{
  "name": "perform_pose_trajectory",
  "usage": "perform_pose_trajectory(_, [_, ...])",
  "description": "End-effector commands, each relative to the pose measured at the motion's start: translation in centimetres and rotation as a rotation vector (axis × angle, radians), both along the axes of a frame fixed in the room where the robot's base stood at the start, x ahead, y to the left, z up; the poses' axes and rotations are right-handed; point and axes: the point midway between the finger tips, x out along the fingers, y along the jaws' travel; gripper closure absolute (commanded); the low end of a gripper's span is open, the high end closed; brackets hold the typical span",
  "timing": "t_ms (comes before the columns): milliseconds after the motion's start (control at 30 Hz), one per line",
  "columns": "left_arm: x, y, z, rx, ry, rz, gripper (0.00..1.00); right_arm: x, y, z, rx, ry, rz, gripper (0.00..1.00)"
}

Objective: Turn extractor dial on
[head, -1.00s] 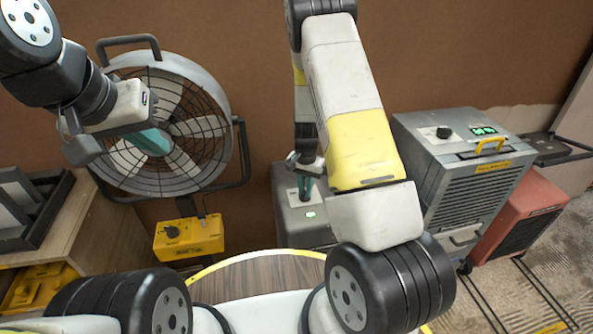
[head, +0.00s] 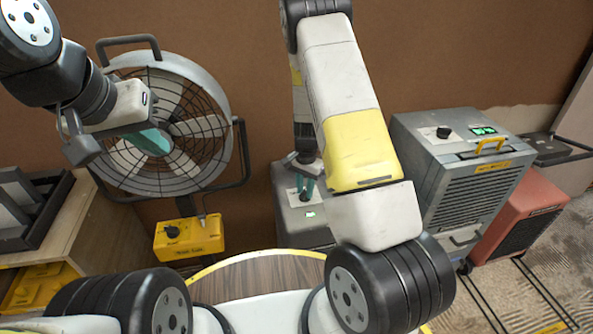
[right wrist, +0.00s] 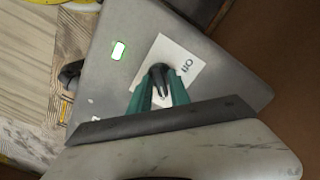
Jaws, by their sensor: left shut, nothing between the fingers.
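The dial (right wrist: 158,72) is a small black knob on a white label marked "ON", on top of a grey box (head: 290,225) that I take to be the extractor. A green light (right wrist: 118,50) glows on the box. My right gripper (head: 305,188) points down at the dial, its teal fingers apart on either side of it. It also shows in the right wrist view (right wrist: 161,85). Whether a finger touches the knob is unclear. Where the dial points is partly hidden. My left gripper (head: 152,143) is shut and empty, in front of the fan.
A round fan (head: 175,185) stands at the left, with a yellow box (head: 190,240) and knob below it. A grey machine (head: 470,205) with a black knob and green display stands right of my right arm. A red unit (head: 520,220) is beside it.

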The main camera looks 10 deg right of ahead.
Motion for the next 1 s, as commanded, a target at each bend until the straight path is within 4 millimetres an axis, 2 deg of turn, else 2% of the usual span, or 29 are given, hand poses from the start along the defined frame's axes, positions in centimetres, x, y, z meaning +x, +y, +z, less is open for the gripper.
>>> perform_pose_trajectory(400, [0.0,0.0,0.0,0.000,0.000,0.000,1.00,0.1,0.0,0.4,-0.001,-0.002,0.002,0.65])
perform_pose_trajectory(467, [0.0,0.0,0.0,0.000,0.000,0.000,1.00,0.1,0.0,1.0,-0.001,-0.002,0.002,0.65])
perform_pose_trajectory(800, [0.0,0.0,0.0,0.000,0.000,0.000,1.00,0.1,0.1,6.5,0.000,-0.003,0.004,0.65])
perform_pose_trajectory(1000, [0.0,0.0,0.0,0.000,0.000,0.000,1.00,0.0,0.0,7.8,0.000,0.000,0.001,0.65])
